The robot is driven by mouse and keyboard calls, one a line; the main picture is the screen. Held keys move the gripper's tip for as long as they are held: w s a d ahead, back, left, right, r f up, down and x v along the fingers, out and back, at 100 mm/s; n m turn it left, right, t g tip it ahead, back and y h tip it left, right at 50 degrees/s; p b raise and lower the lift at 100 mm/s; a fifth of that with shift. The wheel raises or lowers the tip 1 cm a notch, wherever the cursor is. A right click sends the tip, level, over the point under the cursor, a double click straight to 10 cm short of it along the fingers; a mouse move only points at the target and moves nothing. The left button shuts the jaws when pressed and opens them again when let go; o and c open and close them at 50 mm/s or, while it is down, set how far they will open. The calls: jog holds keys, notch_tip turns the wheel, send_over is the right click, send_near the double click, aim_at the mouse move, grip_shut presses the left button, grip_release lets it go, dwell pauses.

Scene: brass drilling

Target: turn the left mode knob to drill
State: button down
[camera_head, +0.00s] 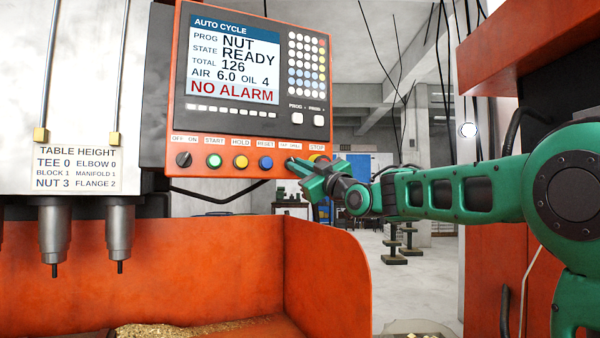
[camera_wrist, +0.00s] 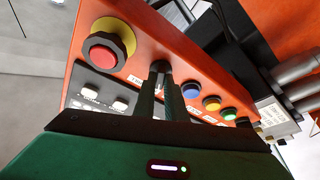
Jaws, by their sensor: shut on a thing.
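An orange control panel (camera_head: 250,150) carries a row of buttons and knobs under a screen. My gripper (camera_head: 297,166) is at the panel's lower right, between the blue RESET button and the STOP button. In the wrist view its two fingers (camera_wrist: 160,76) are closed around a small dark knob (camera_wrist: 159,67). The fingers hide most of this knob in both views. The label above it in the head view is too small to read surely, and which way the knob points cannot be told. Another black knob (camera_head: 184,159), labelled OFF ON, sits at the row's left end.
The red STOP button (camera_wrist: 104,51) on its yellow base stands close beside the fingers. The blue button (camera_wrist: 191,90), yellow button (camera_wrist: 211,103) and green button (camera_wrist: 229,114) lie on the other side. The screen (camera_head: 235,58) reads READY and NO ALARM. Drill spindles (camera_head: 118,235) hang at left.

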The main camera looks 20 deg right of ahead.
jog(key=shift+a+r+m+t+h, duration=0.2)
jog(key=shift+m+h, duration=1.25)
jog(key=shift+m, duration=1.4)
jog(key=shift+a+f+m+t+h, duration=0.1)
jog(key=shift+m+t+h, duration=0.25)
jog(key=shift+m+h, duration=1.8)
jog(key=shift+a+r+m+t+h, duration=0.2)
jog(key=shift+m+h, duration=0.5)
jog(key=shift+m, duration=2.9)
jog(key=shift+f, duration=0.15)
jog(key=c, duration=1.8)
grip_release()
jog(key=shift+d, duration=0.1)
jog(key=shift+f, duration=0.1)
